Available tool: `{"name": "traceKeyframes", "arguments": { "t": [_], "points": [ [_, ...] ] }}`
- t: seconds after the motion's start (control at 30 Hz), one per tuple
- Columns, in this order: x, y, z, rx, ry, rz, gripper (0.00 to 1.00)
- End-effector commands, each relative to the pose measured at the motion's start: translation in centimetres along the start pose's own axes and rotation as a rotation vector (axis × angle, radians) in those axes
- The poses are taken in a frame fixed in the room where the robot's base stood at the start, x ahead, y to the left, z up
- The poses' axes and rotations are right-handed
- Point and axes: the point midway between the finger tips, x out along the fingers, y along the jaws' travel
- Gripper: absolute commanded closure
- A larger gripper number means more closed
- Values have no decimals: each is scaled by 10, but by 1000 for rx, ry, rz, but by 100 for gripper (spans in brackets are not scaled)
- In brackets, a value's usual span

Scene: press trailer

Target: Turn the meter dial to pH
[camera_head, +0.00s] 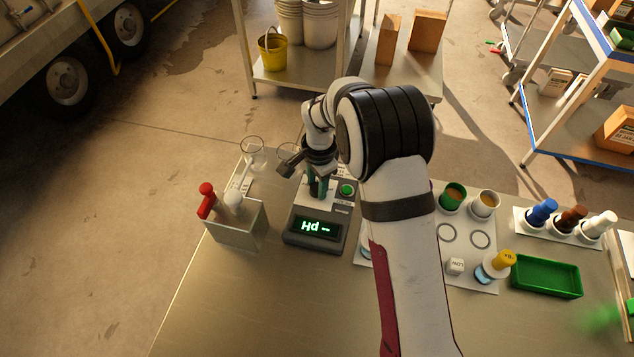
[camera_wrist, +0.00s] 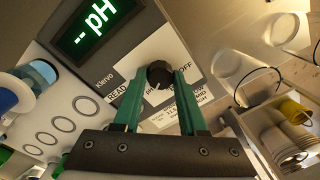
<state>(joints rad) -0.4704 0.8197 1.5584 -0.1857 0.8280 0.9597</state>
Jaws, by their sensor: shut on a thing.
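The meter (camera_head: 292,232) is a grey box on the steel table, with its lit display (camera_head: 316,228) reading pH and dashes, upside down in the head view. In the wrist view the display (camera_wrist: 97,28) reads "-- pH". The black dial (camera_wrist: 158,73) sits on a white label panel; a pale mark on it points down toward the printed pH. My gripper (camera_wrist: 159,78) is shut on the dial, with a green finger on each side. In the head view my gripper (camera_head: 318,188) reaches down onto the meter and hides the dial.
A green button (camera_head: 346,189) is beside my gripper on the meter. A metal box with red and white handled tools (camera_head: 240,226) stands to the left. Right are cups (camera_head: 453,196), bottles (camera_head: 541,212) and a green tray (camera_head: 545,277).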

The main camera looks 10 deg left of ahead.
Motion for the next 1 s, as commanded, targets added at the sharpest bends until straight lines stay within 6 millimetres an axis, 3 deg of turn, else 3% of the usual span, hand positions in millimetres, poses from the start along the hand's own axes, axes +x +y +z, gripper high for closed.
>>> {"name": "traceKeyframes", "arguments": {
  "t": [0.4, 0.43, 0.5, 0.83, 1.0],
  "points": [
    [0, 0, 0, 8, 0, 0, 100],
    [0, 0, 0, 8, 0, 0, 55],
    [0, 0, 0, 8, 0, 0, 46],
    [-4, 0, 0, 6, 0, -1, 46],
    [-37, -1, -1, 8, 2, -5, 46]
  ]
}}
